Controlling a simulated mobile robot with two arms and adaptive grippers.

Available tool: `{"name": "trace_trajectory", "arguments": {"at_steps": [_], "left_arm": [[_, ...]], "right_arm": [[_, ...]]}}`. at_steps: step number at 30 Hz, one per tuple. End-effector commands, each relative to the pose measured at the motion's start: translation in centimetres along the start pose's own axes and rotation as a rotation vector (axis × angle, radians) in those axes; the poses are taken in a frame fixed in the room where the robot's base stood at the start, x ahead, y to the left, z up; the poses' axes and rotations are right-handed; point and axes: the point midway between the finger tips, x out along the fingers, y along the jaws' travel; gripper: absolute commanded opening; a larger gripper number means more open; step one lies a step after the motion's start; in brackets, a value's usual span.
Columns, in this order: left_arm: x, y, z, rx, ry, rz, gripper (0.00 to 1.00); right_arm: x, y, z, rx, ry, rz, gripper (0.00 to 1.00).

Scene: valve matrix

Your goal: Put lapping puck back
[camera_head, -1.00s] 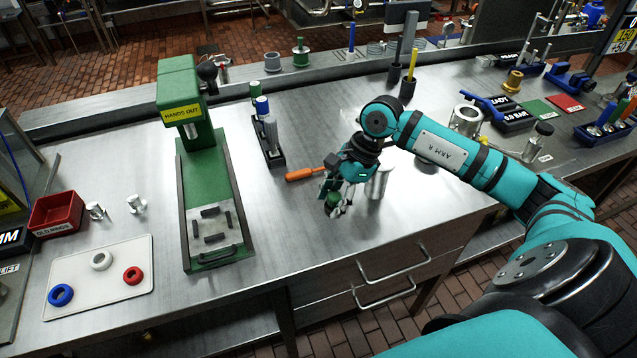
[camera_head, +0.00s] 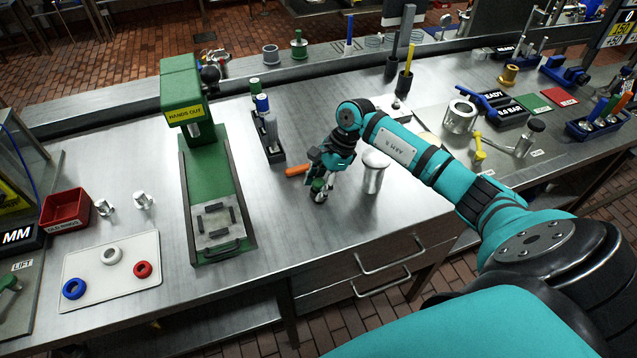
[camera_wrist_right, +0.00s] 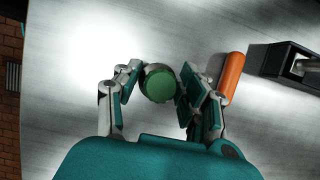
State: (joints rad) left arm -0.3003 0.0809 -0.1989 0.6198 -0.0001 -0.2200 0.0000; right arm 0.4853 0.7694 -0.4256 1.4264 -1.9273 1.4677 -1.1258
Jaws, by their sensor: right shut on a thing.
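My right gripper (camera_head: 322,186) is shut on a small piece with a round green top and a metallic lower part, which I take for the lapping puck (camera_head: 318,184). In the right wrist view the green top (camera_wrist_right: 160,87) sits between the two fingers. I cannot tell whether it touches the bench or hangs just above it. A shiny metal cylinder (camera_head: 374,176) stands upright to the right of the gripper. An orange handle (camera_head: 297,170) lies just behind and left of it, and beside the right finger in the wrist view (camera_wrist_right: 232,77). My left gripper is not in view.
A green press (camera_head: 185,95) stands to the left, with a dark rack of markers (camera_head: 272,150) between. A green stemmed piece (camera_head: 299,47) and a grey cylinder (camera_head: 271,56) stand on the back ledge. A white tray (camera_head: 110,286) with rings lies front left.

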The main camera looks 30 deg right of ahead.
Motion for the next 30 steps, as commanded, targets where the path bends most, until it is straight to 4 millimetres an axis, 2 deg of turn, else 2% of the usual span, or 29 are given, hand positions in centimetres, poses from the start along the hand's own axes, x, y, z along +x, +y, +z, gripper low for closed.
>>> {"name": "trace_trajectory", "arguments": {"at_steps": [4, 5, 9, 20, 21, 26, 30], "left_arm": [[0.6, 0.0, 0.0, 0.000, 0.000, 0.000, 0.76], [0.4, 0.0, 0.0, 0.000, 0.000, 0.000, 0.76], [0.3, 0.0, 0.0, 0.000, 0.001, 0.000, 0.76], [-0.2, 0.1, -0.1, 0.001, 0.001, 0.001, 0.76], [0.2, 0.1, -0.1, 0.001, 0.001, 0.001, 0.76], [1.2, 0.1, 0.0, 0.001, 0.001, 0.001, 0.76], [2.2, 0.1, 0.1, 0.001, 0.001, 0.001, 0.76]], "right_arm": [[0.3, 0.0, -0.2, -0.001, 0.000, -0.001, 0.15], [0.2, 0.0, -0.1, 0.000, 0.001, 0.000, 0.45], [0.2, 0.0, -0.1, 0.000, 0.001, 0.000, 0.63], [-0.3, 0.0, 0.1, 0.000, -0.001, 0.000, 0.65], [-0.5, -0.1, -0.1, 0.000, 0.001, -0.003, 0.65], [-3.2, -0.1, -0.2, -0.002, 0.003, -0.005, 0.65], [-6.3, -0.1, -0.2, -0.002, 0.002, -0.006, 0.65]]}}
